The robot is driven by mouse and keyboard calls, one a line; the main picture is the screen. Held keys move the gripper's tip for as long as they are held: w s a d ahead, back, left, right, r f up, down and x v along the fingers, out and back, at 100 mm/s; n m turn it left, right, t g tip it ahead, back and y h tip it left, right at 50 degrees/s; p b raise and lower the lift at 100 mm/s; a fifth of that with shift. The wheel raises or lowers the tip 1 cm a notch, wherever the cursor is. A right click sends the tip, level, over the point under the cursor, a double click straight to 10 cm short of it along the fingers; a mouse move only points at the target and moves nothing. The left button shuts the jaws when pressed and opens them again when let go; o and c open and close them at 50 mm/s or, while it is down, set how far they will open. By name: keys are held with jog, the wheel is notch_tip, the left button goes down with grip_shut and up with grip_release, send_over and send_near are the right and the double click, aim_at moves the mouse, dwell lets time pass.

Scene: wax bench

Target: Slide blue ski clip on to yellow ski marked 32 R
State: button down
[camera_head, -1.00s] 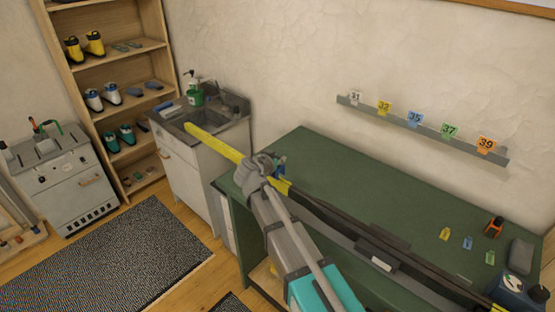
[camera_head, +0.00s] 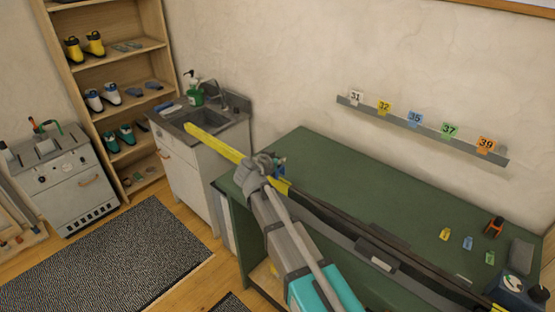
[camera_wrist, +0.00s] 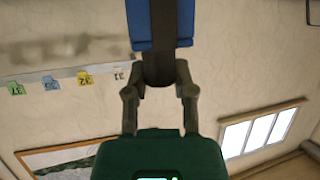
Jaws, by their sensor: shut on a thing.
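The yellow ski (camera_head: 215,142) lies lengthwise along the front edge of the green bench, its yellow end reaching past the bench's left end. Its middle stretch is dark; no marking on it is legible. My gripper (camera_head: 277,175) is at the yellow section near the bench's left corner. A small blue piece, the blue ski clip (camera_head: 280,163), shows just beyond my gripper. In the wrist view a blue body (camera_wrist: 161,25) with a dark strip sits between the shut fingers (camera_wrist: 159,82). My gripper hides most of the clip, so I cannot tell whether it is around the ski.
A wall rail (camera_head: 420,133) holds numbered tags 31, 32, 35, 37 and 39. Small yellow (camera_head: 445,234), blue (camera_head: 467,243) and green (camera_head: 490,257) tags and an orange-and-black tool (camera_head: 494,227) lie at the bench's right.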

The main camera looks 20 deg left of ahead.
jog(key=shift+f+b, duration=2.6)
dwell(0.5)
jog(key=shift+c, duration=1.9)
grip_release()
jog(key=shift+r, duration=0.2)
